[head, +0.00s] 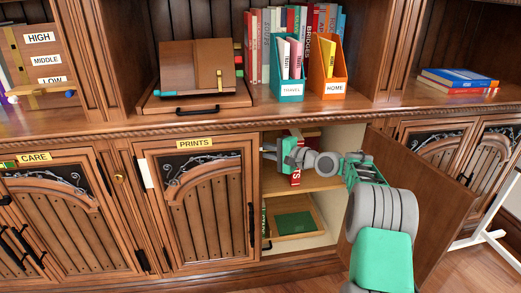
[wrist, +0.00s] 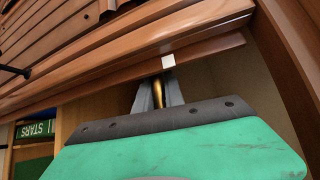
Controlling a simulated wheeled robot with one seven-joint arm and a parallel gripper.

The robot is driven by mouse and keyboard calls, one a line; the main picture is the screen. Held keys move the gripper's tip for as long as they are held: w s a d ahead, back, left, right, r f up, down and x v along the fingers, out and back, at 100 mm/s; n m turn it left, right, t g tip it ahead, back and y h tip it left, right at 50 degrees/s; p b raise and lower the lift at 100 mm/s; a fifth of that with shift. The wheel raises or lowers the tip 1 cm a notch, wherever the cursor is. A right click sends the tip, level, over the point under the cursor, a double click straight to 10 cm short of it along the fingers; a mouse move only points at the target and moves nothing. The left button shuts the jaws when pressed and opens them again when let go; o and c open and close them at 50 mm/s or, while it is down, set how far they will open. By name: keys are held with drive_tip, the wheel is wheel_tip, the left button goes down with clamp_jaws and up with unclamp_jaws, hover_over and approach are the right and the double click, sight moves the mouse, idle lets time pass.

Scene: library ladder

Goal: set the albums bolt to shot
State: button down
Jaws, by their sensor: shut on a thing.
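My gripper (head: 267,149) reaches into the open cabinet, just right of the PRINTS door (head: 195,205), with its fingers pointing left. In the wrist view its fingers (wrist: 158,92) are closed around a slim brass piece (wrist: 158,93), which looks like the bolt. It lies below a wooden edge with a small pale square (wrist: 168,61) on it. Most of the bolt is hidden by the fingers, so I cannot tell its position. An open wooden door (head: 425,185) stands swung out at the right, behind my arm. No albums label shows.
The cabinet has a shelf (head: 325,182) with a red book (head: 296,176) and a lower tray (head: 305,222) with a green item.

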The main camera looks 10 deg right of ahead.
idle(0.6)
wheel_tip(320, 180, up, 3)
drive_tip(key=p, duration=0.4)
drive_tip(key=shift+f, duration=0.1)
drive_tip(key=c, duration=1.4)
unclamp_jaws()
drive_tip(key=shift+c, duration=0.2)
drive_tip(key=p+v, duration=0.2)
drive_tip(key=v, duration=0.5)
drive_tip(key=shift+s+d, duration=0.25)
drive_tip(key=shift+d, duration=0.1)
